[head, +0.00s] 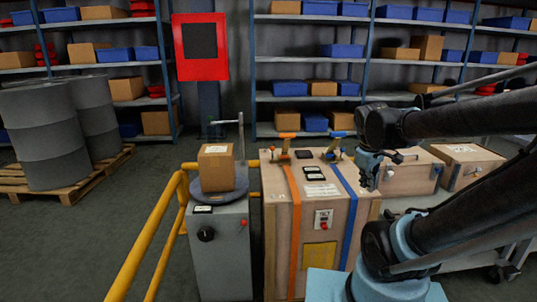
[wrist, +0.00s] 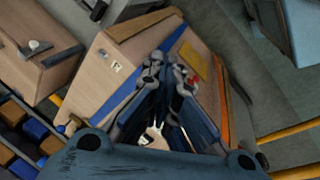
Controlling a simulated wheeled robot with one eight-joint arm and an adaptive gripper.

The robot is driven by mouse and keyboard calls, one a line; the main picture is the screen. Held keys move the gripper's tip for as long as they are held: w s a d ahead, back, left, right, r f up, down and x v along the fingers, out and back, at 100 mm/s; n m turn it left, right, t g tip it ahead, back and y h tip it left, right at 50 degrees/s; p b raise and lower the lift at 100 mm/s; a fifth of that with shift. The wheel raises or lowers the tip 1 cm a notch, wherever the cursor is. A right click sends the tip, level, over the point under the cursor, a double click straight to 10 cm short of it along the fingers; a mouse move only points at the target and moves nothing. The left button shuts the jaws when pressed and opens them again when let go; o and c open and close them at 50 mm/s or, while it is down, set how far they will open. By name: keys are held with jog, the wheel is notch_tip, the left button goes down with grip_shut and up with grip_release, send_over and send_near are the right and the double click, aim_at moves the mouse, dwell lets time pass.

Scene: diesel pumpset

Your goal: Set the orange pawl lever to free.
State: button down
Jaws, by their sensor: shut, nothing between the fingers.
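The orange pawl lever (head: 287,136) sits on a small ratchet on top of the wooden crate (head: 283,235), at the upper end of the orange strap (head: 293,215) in the head view. A similar blue lever (head: 338,134) stands to its right, above the blue strap (head: 352,210). My gripper (head: 369,182) is shut and empty, pointing down at the crate's right side, apart from the orange lever. In the wrist view my gripper (wrist: 168,72) shows in front of the crate (wrist: 135,55). I cannot make out the orange lever there.
Left of the crate, a grey pedestal (head: 222,255) bears a round plate with a cardboard box (head: 216,167). More wooden cases (head: 412,172) stand at the right. Grey drums (head: 40,135) on a pallet and shelving are behind.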

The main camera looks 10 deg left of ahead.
jog(key=w+a+r+n+t+h, duration=0.1)
jog(key=w+a+r+n+t, duration=0.25)
jog(key=w+a+n, duration=1.05)
jog(key=w+a+f+n+t, duration=0.1)
jog(key=w+a+n, duration=0.15)
jog(key=a, duration=0.65)
jog(key=w+a+n+t+y, duration=0.1)
jog(key=a+n, duration=0.3)
jog(key=a, duration=0.6)
jog(key=w+a+f+n+t, duration=0.15)
jog(key=a+n, duration=0.25)
jog(key=a, duration=0.5)
jog(key=shift+g, duration=0.3)
jog(key=x, duration=0.9)
jog(key=shift+w+r, duration=0.15)
jog(key=shift+w, duration=0.2)
jog(key=w, duration=0.3)
jog(key=shift+d+f, duration=0.2)
jog(key=shift+d, duration=0.2)
jog(key=shift+w+d, duration=0.1)
jog(key=shift+w, duration=0.6)
jog(key=shift+a+r, duration=0.1)
jog(key=shift+a, duration=0.1)
